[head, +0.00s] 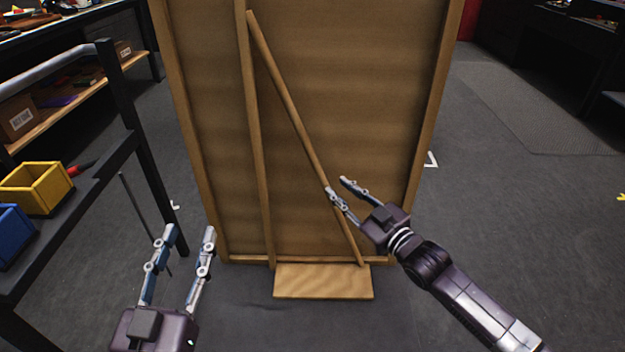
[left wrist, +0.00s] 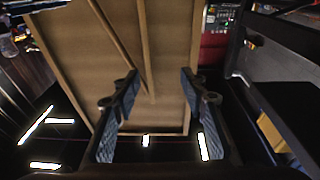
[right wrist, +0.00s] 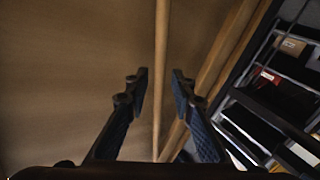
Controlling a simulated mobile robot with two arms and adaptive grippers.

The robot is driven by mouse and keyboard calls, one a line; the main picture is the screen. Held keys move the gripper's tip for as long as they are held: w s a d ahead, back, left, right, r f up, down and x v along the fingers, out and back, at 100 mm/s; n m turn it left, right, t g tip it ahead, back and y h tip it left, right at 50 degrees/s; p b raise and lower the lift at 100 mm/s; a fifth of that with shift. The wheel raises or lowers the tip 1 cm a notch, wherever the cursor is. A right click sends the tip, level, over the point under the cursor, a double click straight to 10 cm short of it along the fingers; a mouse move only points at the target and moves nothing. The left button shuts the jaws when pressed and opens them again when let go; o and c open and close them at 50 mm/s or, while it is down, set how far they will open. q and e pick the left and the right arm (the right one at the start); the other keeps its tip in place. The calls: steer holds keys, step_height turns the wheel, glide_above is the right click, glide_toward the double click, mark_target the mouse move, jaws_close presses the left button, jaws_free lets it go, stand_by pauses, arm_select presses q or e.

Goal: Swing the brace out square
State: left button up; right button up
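The brace (head: 292,110) is a thin wooden strip lying slanted across a tall wooden panel (head: 360,70). Its top meets an upright batten (head: 254,130), and its foot is at the panel's lower right, above a small board (head: 322,282). My right gripper (head: 335,184) is open at the brace's lower half. In the right wrist view the brace (right wrist: 161,35) runs between the spread fingers (right wrist: 161,72), apart from both; depth is unclear. My left gripper (head: 190,231) is open and empty, low at the left. The left wrist view shows the brace (left wrist: 112,33) beyond its fingers.
A dark shelf frame (head: 130,120) stands close on the left, with a yellow bin (head: 36,188) and a blue bin (head: 12,232). The grey floor (head: 500,220) to the right of the panel is clear.

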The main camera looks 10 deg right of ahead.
mark_target(321, 173)
steer(key=x, duration=0.2)
steer(key=b+x, duration=0.1)
steer(key=x, duration=0.1)
steer(key=b+x, duration=0.1)
steer(key=x, duration=0.2)
steer(key=shift+a+r, duration=0.15)
steer(key=shift+r, duration=0.15)
arm_select(q)
steer(key=s+r+t+h, duration=0.2)
steer(key=s+r+t, duration=0.4)
steer(key=r, duration=0.5)
steer(key=shift+a+r+t+h, duration=0.15)
steer(key=shift+r+t+h, duration=0.15)
steer(key=shift+r, duration=0.1)
arm_select(e)
steer(key=shift+w+a, duration=0.2)
steer(key=shift+w, duration=0.15)
arm_select(q)
steer(key=shift+s, duration=0.1)
arm_select(e)
steer(key=shift+c, duration=0.2)
jaws_close()
